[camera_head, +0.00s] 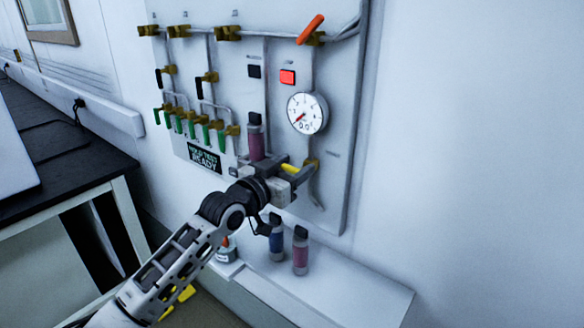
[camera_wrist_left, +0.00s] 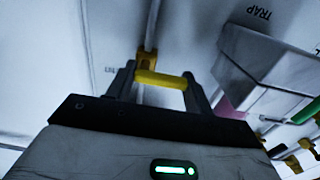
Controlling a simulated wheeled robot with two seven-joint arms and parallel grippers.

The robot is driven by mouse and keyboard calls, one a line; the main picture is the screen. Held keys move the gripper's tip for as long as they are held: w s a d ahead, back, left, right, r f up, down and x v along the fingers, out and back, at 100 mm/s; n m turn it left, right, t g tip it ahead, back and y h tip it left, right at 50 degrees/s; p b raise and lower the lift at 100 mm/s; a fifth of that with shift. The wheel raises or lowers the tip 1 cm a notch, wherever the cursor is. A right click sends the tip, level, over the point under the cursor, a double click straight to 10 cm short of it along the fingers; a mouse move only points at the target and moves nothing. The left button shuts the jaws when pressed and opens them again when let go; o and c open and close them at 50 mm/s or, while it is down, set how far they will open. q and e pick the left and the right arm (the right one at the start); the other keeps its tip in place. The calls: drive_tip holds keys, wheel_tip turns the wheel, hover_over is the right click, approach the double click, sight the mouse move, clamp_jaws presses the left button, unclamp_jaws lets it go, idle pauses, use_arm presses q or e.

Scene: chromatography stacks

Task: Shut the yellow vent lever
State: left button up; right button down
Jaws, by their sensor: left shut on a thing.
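The yellow vent lever (camera_head: 290,168) is at the lower right of the wall panel, beside its brass valve body (camera_head: 313,164). My left gripper (camera_head: 297,174) is at the lever, its arm reaching up from the lower left. In the left wrist view the yellow lever (camera_wrist_left: 160,79) lies crosswise between the two fingers of my left gripper (camera_wrist_left: 160,88), which are shut on it. The brass valve (camera_wrist_left: 147,60) shows just behind it. In the head view the gripper hides part of the lever. My right gripper is not in view.
The panel (camera_head: 340,110) carries a round gauge (camera_head: 307,113), a lit red button (camera_head: 288,77), an orange lever (camera_head: 311,29) and several green levers (camera_head: 180,123). A capped column (camera_head: 256,138) stands close behind the gripper. Two bottles (camera_head: 300,250) stand on the ledge (camera_head: 345,280) below.

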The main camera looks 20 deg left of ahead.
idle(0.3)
use_arm(q)
drive_tip(key=o, duration=1)
drive_tip(key=shift+b+v, duration=1)
drive_tip(key=shift+v, duration=7)
drive_tip(key=s+d+f+g+y, duration=0.1)
drive_tip(key=s+d+f+g, duration=0.1)
drive_tip(key=s+f, duration=0.4)
drive_tip(key=s+d+f+n+g+y, duration=0.1)
drive_tip(key=s+d+f, duration=0.3)
drive_tip(key=f, duration=0.9)
drive_tip(key=s+d+f+g+y, duration=0.1)
drive_tip(key=s+d+f+g, duration=0.2)
drive_tip(key=s+f, duration=0.4)
drive_tip(key=shift+s+d+f+g, duration=0.1)
drive_tip(key=shift+s+f+g, duration=0.1)
drive_tip(key=shift+f, duration=0.65)
drive_tip(key=shift+s+d+f+g, duration=0.1)
drive_tip(key=shift+s+f+g, duration=0.1)
drive_tip(key=shift+f, duration=0.7)
